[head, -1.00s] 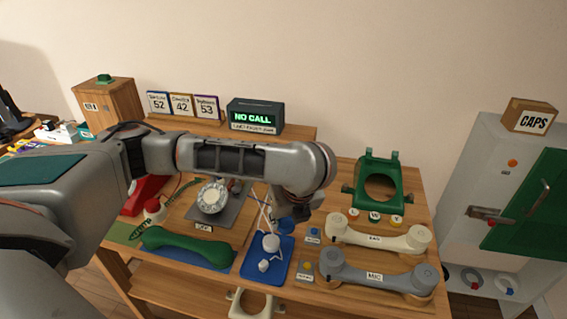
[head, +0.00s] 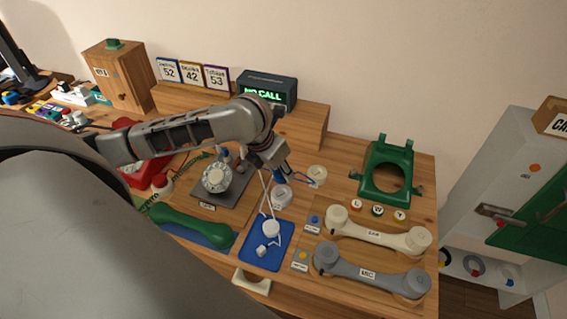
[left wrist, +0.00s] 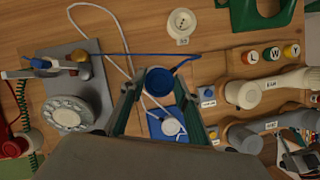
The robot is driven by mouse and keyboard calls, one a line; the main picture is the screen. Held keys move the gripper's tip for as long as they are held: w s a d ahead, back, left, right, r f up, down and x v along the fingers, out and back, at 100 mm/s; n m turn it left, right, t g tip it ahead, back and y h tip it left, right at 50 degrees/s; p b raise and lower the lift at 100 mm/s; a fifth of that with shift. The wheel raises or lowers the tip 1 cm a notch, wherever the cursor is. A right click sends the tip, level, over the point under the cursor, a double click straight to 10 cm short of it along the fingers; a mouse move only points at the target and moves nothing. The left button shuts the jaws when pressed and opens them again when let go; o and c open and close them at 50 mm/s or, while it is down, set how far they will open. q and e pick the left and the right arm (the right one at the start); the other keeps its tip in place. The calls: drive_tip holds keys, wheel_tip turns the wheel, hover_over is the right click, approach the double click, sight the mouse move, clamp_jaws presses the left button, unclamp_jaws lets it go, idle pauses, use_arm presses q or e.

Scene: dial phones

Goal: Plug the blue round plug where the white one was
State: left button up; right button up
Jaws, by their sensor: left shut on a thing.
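My left gripper (head: 276,162) is shut on the blue round plug (left wrist: 160,80), with a finger on either side of it in the left wrist view. In the head view the plug (head: 280,177) is just above a pale round socket (head: 282,196); I cannot tell whether they touch. Another pale round socket (head: 317,174) lies behind and to the right; it also shows in the left wrist view (left wrist: 182,21), empty. The white round plug (head: 271,229) rests on the blue mat (head: 257,258) with its white cord.
A dial phone (head: 216,178) and green handset (head: 190,224) are left of the mat. Cream (head: 378,233) and grey (head: 370,273) handsets lie to the right, and a green phone shell (head: 387,170) stands behind. Blue and white cords cross near the gripper.

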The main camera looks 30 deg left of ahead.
sight(280, 183)
use_arm(q)
drive_tip(key=shift+s+f, duration=0.1)
drive_tip(key=shift+f, duration=2.6)
drive_tip(key=shift+f, duration=0.65)
drive_tip(key=o, duration=1.1)
drive_tip(key=shift+c, duration=0.2)
drive_tip(key=v, duration=1.2)
